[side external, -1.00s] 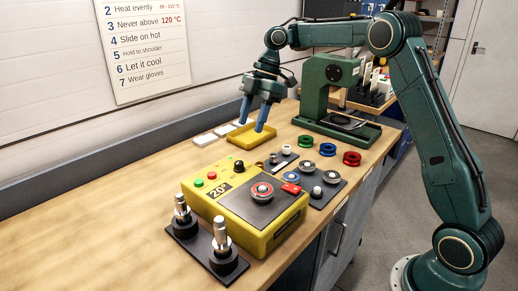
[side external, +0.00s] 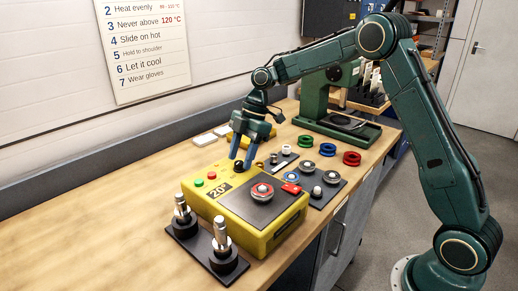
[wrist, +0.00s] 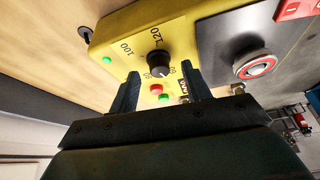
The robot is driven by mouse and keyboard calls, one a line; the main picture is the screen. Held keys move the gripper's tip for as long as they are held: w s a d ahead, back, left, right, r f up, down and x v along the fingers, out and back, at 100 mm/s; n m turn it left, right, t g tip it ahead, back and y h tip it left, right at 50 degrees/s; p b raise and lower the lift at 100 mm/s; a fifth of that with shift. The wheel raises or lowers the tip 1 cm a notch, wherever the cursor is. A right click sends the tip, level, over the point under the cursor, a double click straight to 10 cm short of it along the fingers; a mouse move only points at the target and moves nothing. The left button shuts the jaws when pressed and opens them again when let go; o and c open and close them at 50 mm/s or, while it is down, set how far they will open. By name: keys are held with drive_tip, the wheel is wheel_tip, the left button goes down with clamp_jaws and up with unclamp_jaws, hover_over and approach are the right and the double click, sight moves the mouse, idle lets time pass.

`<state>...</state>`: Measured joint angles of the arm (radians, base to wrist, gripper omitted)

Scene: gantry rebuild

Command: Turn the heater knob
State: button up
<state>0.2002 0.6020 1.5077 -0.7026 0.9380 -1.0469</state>
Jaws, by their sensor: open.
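The yellow heater (side external: 270,235) stands on the bench with a sign reading 20° on its sloped face. Its black heater knob (side external: 239,166) is at the far end of the panel, and it also shows in the wrist view (wrist: 158,64) amid scale marks such as 100 and 120. The knob's white pointer line shows in the wrist view. My gripper (side external: 241,162) is open, fingers pointing down at the knob. In the wrist view my gripper (wrist: 163,72) has one finger on each side of the knob, with gaps visible; contact cannot be told.
A ring-shaped part (side external: 262,191) lies on the heater's dark plate. A black stand with two posts (side external: 221,236) is in front. Coloured rings, including a red one (side external: 352,158), and a green press (side external: 318,100) stand behind. The bench's left side (side external: 90,220) is clear.

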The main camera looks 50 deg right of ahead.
drive_tip(key=shift+a+f, duration=0.15)
drive_tip(key=shift+f, duration=0.3)
drive_tip(key=c, duration=1)
